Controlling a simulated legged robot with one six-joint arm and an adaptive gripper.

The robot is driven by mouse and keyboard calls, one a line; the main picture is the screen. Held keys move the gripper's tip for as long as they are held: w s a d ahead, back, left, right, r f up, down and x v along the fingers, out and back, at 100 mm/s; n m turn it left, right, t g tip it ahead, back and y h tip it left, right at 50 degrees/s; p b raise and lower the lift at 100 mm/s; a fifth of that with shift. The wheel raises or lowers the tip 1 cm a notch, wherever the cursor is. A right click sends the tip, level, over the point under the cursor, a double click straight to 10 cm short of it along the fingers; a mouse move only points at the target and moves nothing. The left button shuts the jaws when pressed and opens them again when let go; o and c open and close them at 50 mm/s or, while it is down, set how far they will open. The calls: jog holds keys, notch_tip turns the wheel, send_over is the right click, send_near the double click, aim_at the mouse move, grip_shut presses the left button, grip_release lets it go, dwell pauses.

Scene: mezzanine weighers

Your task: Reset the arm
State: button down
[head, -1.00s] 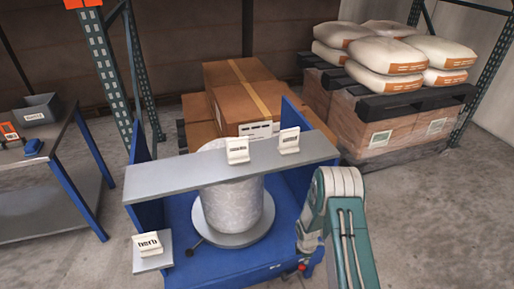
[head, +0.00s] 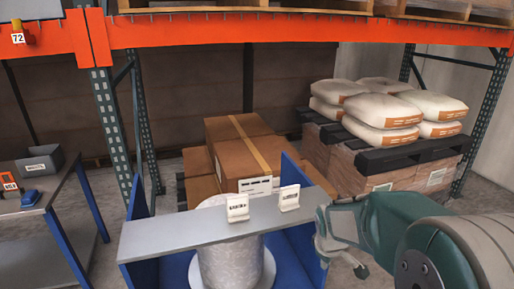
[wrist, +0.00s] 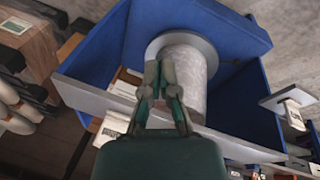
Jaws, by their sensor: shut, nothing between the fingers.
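My gripper (head: 330,245) is at the right end of the grey shelf board in the head view, with my arm reaching in from the lower right. In the wrist view my gripper (wrist: 160,78) has its fingertips together, with nothing between them. Behind the fingers in that view is a pale speckled cylinder (wrist: 190,70) in a blue stand (wrist: 245,45).
Two white label holders (head: 237,207) stand on the board. Cardboard boxes (head: 232,140) are behind it. White sacks (head: 385,110) lie on a pallet at back right. A side table (head: 45,225) stands left. An orange rack beam (head: 290,32) crosses above.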

jog(key=s+a+r+m+t, duration=0.1)
jog(key=s+r+m, duration=0.3)
jog(key=s+r, duration=0.3)
jog(key=s+a+r+m+t+y, duration=0.1)
jog(key=s+r+m, duration=0.3)
jog(key=s, duration=1)
notch_tip(320, 180, up, 3)
jog(key=shift+s+a+t, duration=0.15)
jog(key=shift+s+t, duration=0.05)
jog(key=shift+t, duration=0.3)
